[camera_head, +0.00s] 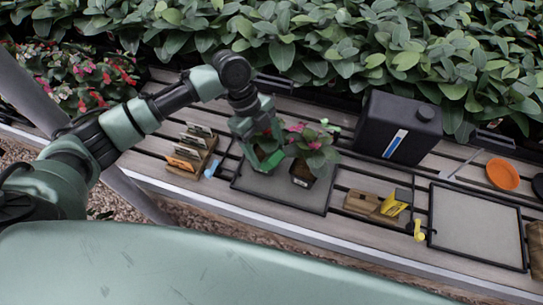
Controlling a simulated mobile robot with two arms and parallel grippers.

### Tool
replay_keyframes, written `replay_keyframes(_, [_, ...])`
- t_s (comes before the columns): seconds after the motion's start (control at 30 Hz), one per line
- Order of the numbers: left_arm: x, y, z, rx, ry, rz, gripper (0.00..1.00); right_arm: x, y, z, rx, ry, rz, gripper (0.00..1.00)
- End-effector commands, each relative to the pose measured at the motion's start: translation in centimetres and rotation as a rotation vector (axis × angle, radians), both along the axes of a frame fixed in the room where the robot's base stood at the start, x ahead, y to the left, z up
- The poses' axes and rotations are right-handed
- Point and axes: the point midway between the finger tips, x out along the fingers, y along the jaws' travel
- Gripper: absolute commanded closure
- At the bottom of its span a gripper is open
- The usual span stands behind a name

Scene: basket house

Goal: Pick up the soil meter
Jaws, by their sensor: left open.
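My left gripper (264,160) is open and points down over the grey mat (255,182), just left of a potted plant with pink flowers (314,150). The fingers overlap green in the picture, so what lies between or behind them is hard to tell. A small bright green item (330,126) shows behind the plant, partly hidden by leaves. A small yellow item (419,231) lies near the bench's front edge. I cannot tell for sure which item is the soil meter. My right gripper is out of view.
A wooden rack of cards (191,150) stands left of the gripper. A black canister (398,127) stands at the back. A wooden block with a yellow card (395,204), an empty grey tray (478,226) and an orange dish (503,174) are to the right. Leafy plants line the back.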

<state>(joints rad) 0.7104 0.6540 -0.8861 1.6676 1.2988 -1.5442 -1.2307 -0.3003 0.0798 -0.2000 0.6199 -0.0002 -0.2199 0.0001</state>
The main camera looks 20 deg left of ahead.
Motion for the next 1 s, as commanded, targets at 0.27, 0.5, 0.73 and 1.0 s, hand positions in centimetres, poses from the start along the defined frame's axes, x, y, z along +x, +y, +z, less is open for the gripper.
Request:
replay_keyframes(0.27, [-0.2,-0.3,-0.8,0.0,-0.002,-0.001,0.27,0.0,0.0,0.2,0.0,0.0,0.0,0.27])
replay_keyframes(0.5, [-0.1,-0.3,-0.8,0.001,-0.001,-0.001,0.8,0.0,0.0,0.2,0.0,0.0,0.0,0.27])
replay_keyframes(0.73, [-0.1,-0.3,-0.8,0.0,-0.002,-0.001,0.95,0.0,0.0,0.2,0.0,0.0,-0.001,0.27])
replay_keyframes(1.0, [0.0,-0.3,0.4,0.0,-0.003,0.001,0.95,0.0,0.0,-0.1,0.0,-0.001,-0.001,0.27])
